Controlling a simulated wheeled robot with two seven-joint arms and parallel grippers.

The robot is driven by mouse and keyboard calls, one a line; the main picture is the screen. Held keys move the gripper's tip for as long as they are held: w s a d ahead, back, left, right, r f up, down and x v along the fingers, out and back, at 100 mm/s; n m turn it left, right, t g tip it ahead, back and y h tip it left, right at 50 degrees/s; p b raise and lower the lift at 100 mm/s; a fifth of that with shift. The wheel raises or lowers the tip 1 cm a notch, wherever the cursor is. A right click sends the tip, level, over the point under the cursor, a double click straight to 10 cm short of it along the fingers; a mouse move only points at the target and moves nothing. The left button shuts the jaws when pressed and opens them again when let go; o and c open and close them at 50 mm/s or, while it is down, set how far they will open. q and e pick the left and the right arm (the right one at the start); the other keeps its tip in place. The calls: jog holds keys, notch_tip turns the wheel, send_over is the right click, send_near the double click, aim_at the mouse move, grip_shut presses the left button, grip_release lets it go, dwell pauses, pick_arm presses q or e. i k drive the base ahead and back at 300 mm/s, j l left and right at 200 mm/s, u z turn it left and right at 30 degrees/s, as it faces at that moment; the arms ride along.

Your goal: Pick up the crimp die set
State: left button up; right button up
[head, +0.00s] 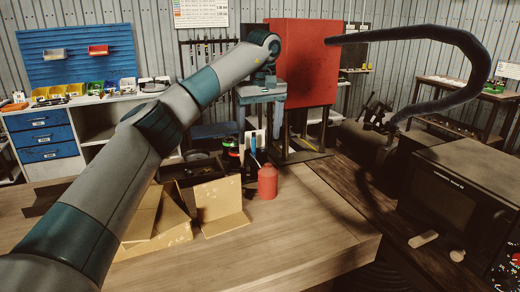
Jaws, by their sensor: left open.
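My left arm reaches in from the left, over the wooden table (300,240). My left gripper (259,132) points down with its fingers apart, above the back of the table, in front of the red cabinet. A cluster of small dark and coloured items (232,152) stands below it to the left. A dark open tray (182,172) lies beside that cluster. I cannot make out for sure which thing is the crimp die set. My right gripper is not in view.
A red bottle (267,183) and open cardboard boxes (221,204) stand on the table. A dark machine (445,195) with a knob stands at the right. A thick dark hose (470,88) arches above it. The table's front right is clear.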

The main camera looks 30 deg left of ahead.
aim_at(262, 153)
jog(key=i+j, duration=0.4)
jog(key=i, duration=0.15)
jog(key=i+j, duration=0.4)
jog(key=i, duration=0.2)
